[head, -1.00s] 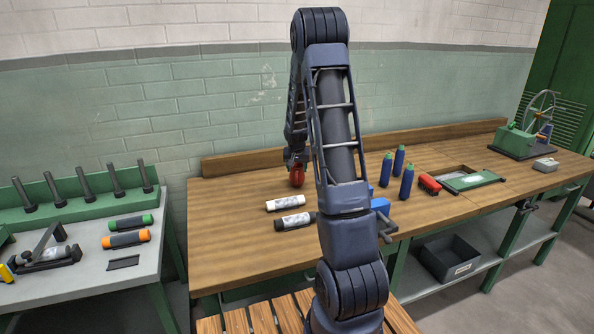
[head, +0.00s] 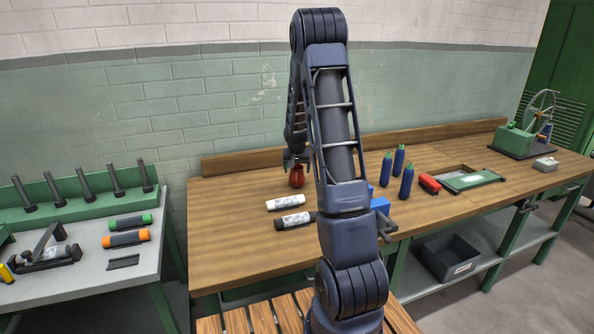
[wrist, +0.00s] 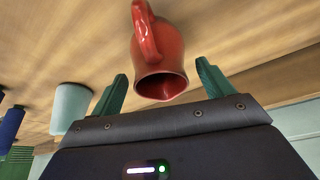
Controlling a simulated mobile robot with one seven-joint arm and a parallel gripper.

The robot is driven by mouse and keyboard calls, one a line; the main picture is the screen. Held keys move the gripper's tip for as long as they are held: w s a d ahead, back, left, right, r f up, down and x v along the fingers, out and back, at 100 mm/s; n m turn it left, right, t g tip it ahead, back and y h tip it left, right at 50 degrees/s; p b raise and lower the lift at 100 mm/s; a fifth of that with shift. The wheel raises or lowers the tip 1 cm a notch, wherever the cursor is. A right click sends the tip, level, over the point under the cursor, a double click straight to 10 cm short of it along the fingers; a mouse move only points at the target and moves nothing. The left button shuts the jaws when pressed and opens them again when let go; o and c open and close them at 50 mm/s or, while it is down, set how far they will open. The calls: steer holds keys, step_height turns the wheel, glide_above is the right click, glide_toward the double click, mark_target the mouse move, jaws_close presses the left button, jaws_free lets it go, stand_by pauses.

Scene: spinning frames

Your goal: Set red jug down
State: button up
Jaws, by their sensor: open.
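The red jug (head: 297,177) stands upright on the wooden workbench (head: 235,225), toward its back left part. In the wrist view the jug (wrist: 165,55) shows its open mouth and its handle, with the handle on the side away from the wrist. My gripper (head: 291,158) is just above the jug in the head view. In the wrist view its two green fingers are spread apart, one on each side of the jug's mouth, with visible gaps. My gripper is open and holds nothing.
A pale cylinder (wrist: 71,108) stands beside the jug in the wrist view. Two labelled tubes, one white (head: 285,203) and one black (head: 294,221), lie in front of the jug. Blue bottles (head: 407,181) stand right of my arm. A wooden back rail (head: 245,162) runs behind.

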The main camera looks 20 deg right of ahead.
steer(key=v, duration=1.2)
steer(key=s+a+r+n+y, duration=0.1)
steer(key=s+a+r, duration=0.2)
steer(key=s+r, duration=0.45)
steer(key=s+a+r+n, duration=0.1)
steer(key=s+a+r, duration=0.3)
steer(key=s, duration=0.7)
steer(key=s+a+r+n, duration=0.1)
steer(key=s, duration=0.9)
steer(key=s+a+r+n, duration=0.1)
steer(key=s+a, duration=0.1)
steer(key=s, duration=0.8)
steer(key=shift+s+n+y, duration=0.3)
steer(key=shift+s+y, duration=0.05)
steer(key=shift+y, duration=0.05)
